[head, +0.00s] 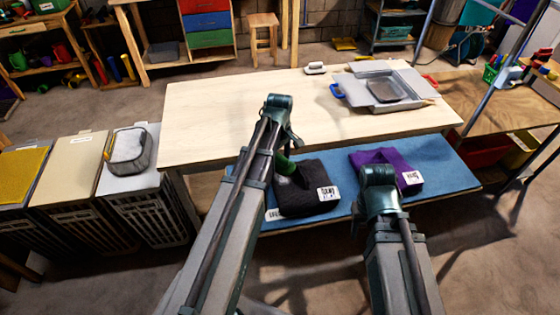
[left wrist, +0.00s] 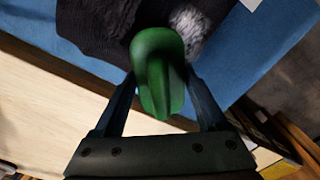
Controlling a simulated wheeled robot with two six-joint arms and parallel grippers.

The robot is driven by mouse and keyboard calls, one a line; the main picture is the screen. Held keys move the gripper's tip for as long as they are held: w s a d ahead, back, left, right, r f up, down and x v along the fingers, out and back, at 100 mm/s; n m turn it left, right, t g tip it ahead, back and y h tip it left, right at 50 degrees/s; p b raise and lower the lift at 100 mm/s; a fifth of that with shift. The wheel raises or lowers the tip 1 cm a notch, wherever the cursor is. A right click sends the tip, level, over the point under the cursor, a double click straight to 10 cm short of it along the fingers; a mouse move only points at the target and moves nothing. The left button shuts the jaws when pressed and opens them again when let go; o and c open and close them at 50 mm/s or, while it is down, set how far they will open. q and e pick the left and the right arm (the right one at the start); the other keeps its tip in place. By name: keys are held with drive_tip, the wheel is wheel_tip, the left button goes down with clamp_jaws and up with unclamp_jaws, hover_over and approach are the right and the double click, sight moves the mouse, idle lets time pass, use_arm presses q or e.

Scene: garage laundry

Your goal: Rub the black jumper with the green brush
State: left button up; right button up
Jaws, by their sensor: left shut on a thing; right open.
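The black jumper (head: 305,195) lies folded, with a white label, on a blue surface below the front edge of the wooden table. It also shows in the left wrist view (left wrist: 95,32), with a pale grey fuzzy patch (left wrist: 188,30) beside the brush. My left gripper (left wrist: 160,85) is shut on the green brush (left wrist: 157,62), with a finger on each side of it. In the head view the brush (head: 285,165) is at the jumper's upper left. Whether it touches the cloth I cannot tell. My right gripper (head: 378,172) is open, in front of the purple garment.
The purple folded garment (head: 408,170) lies right of the jumper on the blue surface (head: 450,175). The wooden table (head: 215,110) above holds a grey tray (head: 375,85) and a small pale block (head: 315,68). Lidded bins (head: 75,170) stand at the left.

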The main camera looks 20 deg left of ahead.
sight(282, 171)
use_arm(q)
drive_tip(key=shift+s, duration=0.1)
drive_tip(key=shift+s+d+f, duration=0.1)
drive_tip(key=shift+s+d, duration=0.4)
drive_tip(key=shift+s, duration=0.3)
drive_tip(key=shift+s+d, duration=0.5)
drive_tip(key=shift+s, duration=0.25)
drive_tip(key=shift+d, duration=0.1)
drive_tip(key=shift+s+d, duration=0.5)
drive_tip(key=shift+s, duration=0.35)
drive_tip(key=shift+s+d, duration=0.5)
drive_tip(key=shift+s, duration=0.3)
wheel_tip(282, 171, up, 6)
drive_tip(key=p, duration=0.6)
drive_tip(key=shift+w, duration=0.1)
